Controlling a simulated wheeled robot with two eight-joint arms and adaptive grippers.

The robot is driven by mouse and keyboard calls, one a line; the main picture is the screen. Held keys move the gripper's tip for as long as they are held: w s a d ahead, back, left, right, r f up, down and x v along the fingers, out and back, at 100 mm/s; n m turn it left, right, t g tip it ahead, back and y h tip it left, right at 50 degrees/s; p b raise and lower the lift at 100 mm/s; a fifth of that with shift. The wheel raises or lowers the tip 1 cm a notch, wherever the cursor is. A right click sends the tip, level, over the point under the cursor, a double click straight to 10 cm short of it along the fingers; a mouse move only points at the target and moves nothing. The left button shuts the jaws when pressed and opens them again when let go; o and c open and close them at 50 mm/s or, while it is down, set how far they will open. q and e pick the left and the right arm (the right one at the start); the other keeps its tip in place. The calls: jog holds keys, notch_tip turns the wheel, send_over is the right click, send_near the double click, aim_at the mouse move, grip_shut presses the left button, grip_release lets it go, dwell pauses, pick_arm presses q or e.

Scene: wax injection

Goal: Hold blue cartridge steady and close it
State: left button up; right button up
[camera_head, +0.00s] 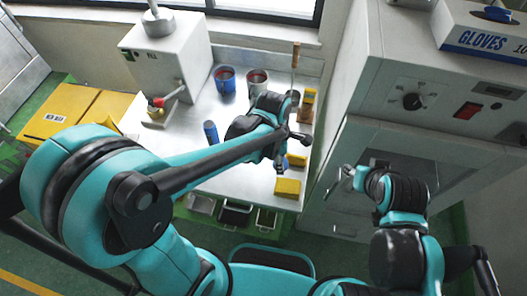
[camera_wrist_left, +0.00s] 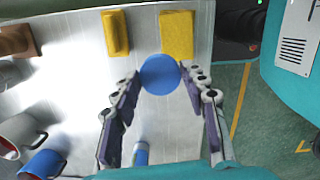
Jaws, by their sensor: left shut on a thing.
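In the left wrist view, the round blue end of a cartridge (camera_wrist_left: 160,75) sits between the fingertips of my left gripper (camera_wrist_left: 160,80), which is shut on it. In the head view, my left gripper (camera_head: 282,155) is over the right part of the metal table, and the held cartridge is mostly hidden there. Another blue cylinder (camera_head: 211,132) stands on the table left of my left gripper. My right gripper (camera_head: 342,179) is to the right, in front of the grey cabinet and apart from the cartridge; its finger opening is unclear.
Yellow blocks (camera_head: 287,188) lie near the table's right front edge. A blue mug (camera_head: 224,80) and a grey mug (camera_head: 257,84) stand at the back. A white machine (camera_head: 165,50) is at the back left. The grey cabinet (camera_head: 385,140) bounds the right side.

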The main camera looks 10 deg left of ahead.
pick_arm(q)
jog(key=w+a+f+m+b, duration=0.1)
jog(key=a+m, duration=0.1)
jog(key=m, duration=0.1)
jog(key=w+a+f+m, duration=0.2)
jog(key=m, duration=0.1)
jog(key=w+a+f+m+g+b, duration=0.1)
jog(key=a+f+m, duration=0.1)
jog(key=a+m, duration=0.1)
jog(key=shift+w+a+f+m+b, duration=0.1)
jog(key=shift+w+f+m+b, duration=0.1)
jog(key=shift+m+b, duration=0.15)
jog(key=a+f+m, duration=0.1)
jog(key=a+m, duration=0.1)
jog(key=w+a+f+m+b, duration=0.1)
jog(key=a+m, duration=0.1)
jog(key=m, duration=0.1)
jog(key=w+a+f+m+y, duration=0.1)
jog(key=a+f+m, duration=0.1)
jog(key=m, duration=0.1)
jog(key=shift+a+g+b, duration=0.2)
jog(key=shift+g+b, duration=0.1)
jog(key=shift+b, duration=0.1)
jog(key=shift+w+a+f+m, duration=0.1)
jog(key=shift+a+f+m, duration=0.15)
jog(key=shift+a+m, duration=0.5)
pick_arm(e)
jog(key=shift+f, duration=2.45)
pick_arm(q)
jog(key=shift+d, duration=0.2)
